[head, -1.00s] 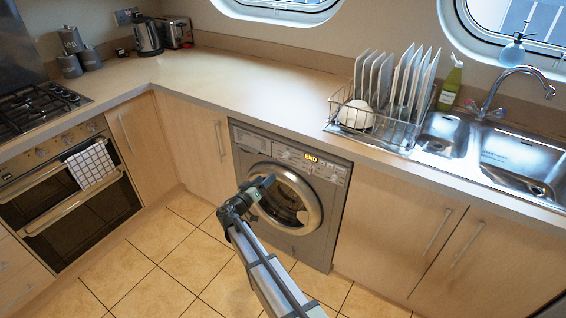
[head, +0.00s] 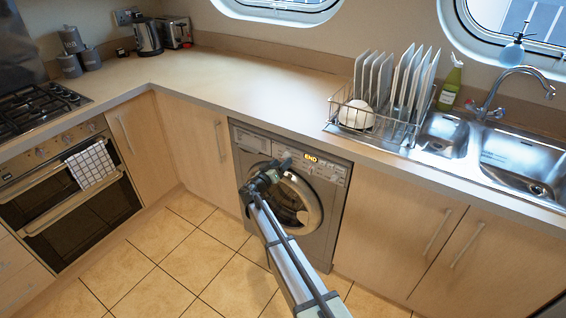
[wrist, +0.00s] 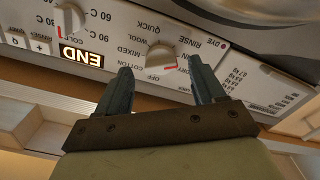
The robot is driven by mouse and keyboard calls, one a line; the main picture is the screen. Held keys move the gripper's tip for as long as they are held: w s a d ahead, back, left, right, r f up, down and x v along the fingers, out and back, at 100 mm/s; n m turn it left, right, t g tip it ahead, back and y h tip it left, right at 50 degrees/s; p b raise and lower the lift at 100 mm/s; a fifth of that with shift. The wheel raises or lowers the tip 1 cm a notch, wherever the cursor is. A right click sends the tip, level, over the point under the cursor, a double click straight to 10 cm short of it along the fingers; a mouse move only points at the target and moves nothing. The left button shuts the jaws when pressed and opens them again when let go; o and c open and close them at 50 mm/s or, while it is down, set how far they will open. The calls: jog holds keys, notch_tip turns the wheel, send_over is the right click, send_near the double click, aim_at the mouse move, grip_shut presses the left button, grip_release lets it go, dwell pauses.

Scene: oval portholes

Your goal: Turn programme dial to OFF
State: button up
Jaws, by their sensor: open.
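The washing machine (head: 252,141) is grey and stands under the counter, its display (head: 311,158) lit END. In the wrist view, where the panel is upside down, the programme dial (wrist: 161,54) is a pale round knob. Its red mark sits at the lower right, towards the DRY label; OFF is printed just below the knob. My gripper (wrist: 161,66) is open and empty, its dark fingertips to the left and right of the dial in the picture. I cannot tell how much depth separates them. In the head view my gripper (head: 283,166) is at the panel and hides part of it.
A second dial (wrist: 71,20) with temperature labels lies left of the programme dial in the wrist view, beside the display. The round door (head: 312,205) is below the panel. The counter edge (head: 300,128) overhangs above it. The floor in front is clear.

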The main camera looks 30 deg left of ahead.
jog(key=shift+w, duration=1.1)
jog(key=c, duration=1.1)
